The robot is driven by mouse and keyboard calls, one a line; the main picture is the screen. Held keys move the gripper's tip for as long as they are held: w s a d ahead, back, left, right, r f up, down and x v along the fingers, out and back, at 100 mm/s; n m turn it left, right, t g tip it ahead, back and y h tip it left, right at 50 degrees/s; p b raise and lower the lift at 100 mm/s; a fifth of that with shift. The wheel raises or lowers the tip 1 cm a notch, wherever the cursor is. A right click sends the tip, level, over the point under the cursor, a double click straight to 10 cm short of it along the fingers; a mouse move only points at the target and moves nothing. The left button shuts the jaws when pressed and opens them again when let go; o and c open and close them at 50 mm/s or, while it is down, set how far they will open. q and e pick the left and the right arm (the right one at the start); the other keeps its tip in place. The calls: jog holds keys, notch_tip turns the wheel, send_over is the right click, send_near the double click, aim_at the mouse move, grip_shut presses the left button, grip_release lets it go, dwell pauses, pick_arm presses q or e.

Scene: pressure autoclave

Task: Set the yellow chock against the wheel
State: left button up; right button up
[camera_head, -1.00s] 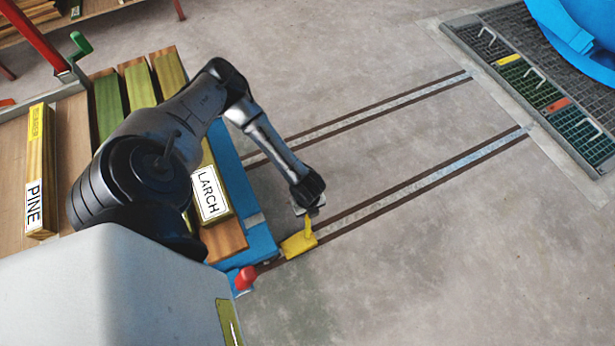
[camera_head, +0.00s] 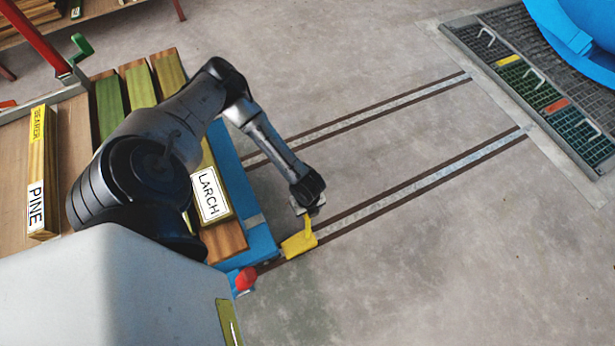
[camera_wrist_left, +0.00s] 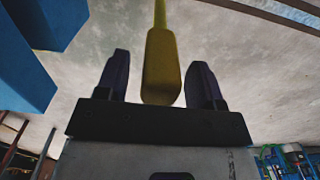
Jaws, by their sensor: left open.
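The yellow chock (camera_head: 299,243) sits on the near floor rail, close beside the blue trolley (camera_head: 262,243). Its upright handle (camera_head: 308,224) rises toward my left gripper (camera_head: 309,208). In the left wrist view, the yellow handle (camera_wrist_left: 162,70) stands between the two dark fingers of my left gripper (camera_wrist_left: 161,85), with a gap on each side. The gripper is open around the handle. The wheel cannot be made out; the trolley's blue frame covers that area. My right gripper is not in view.
Two rails run to a floor grating (camera_head: 540,85) at the upper right, below a blue vessel (camera_head: 575,30). The floor between is clear.

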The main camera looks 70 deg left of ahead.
pick_arm(q)
notch_tip(320, 180, up, 9)
jog(key=p, duration=0.5)
jog(key=shift+r, duration=0.2)
jog(key=shift+r+p, duration=0.7)
jog(key=shift+r, duration=0.2)
